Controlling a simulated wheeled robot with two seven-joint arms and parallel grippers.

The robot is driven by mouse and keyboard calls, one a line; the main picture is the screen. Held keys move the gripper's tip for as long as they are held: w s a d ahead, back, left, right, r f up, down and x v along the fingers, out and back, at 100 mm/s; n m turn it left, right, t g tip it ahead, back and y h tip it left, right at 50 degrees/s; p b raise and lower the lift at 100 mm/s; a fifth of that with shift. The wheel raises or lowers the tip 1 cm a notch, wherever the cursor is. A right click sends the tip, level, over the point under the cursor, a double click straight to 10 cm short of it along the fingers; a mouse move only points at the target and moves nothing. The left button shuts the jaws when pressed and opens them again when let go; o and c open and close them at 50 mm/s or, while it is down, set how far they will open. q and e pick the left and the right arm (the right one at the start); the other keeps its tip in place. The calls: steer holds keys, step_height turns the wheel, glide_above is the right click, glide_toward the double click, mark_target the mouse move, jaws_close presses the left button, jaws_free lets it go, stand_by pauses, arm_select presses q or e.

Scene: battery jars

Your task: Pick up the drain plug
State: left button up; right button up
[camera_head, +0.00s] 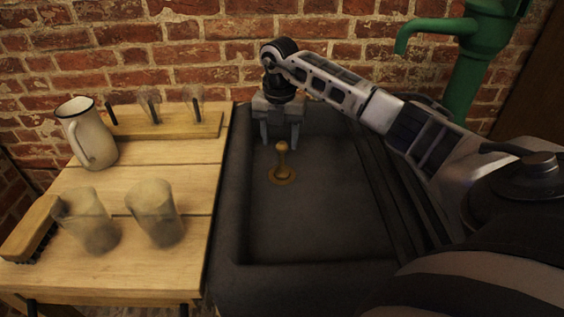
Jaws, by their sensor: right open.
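The drain plug (282,160) is a brass-coloured piece with a round knob on a stem. It stands upright on a round brass ring (283,178) in the floor of the dark sink. My right gripper (280,143) is open, pointing down over the sink. Its two fingers hang behind and above the plug's knob in the picture. Nothing shows between the fingers, and I cannot tell whether they touch the plug. My left gripper is not in view.
The dark sink (300,275) has raised walls around the plug. A wooden table (180,187) at left bears two cloudy jars (88,222) (154,215), a white enamel jug (88,135), a brush (28,226) and a wooden rack (165,128). A green pump (470,65) stands back right.

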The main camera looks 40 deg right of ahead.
glide_above(282, 179)
steer(key=f, duration=0.5)
steer(key=shift+w+d+f, duration=0.2)
steer(key=shift+f, duration=0.15)
jaws_close()
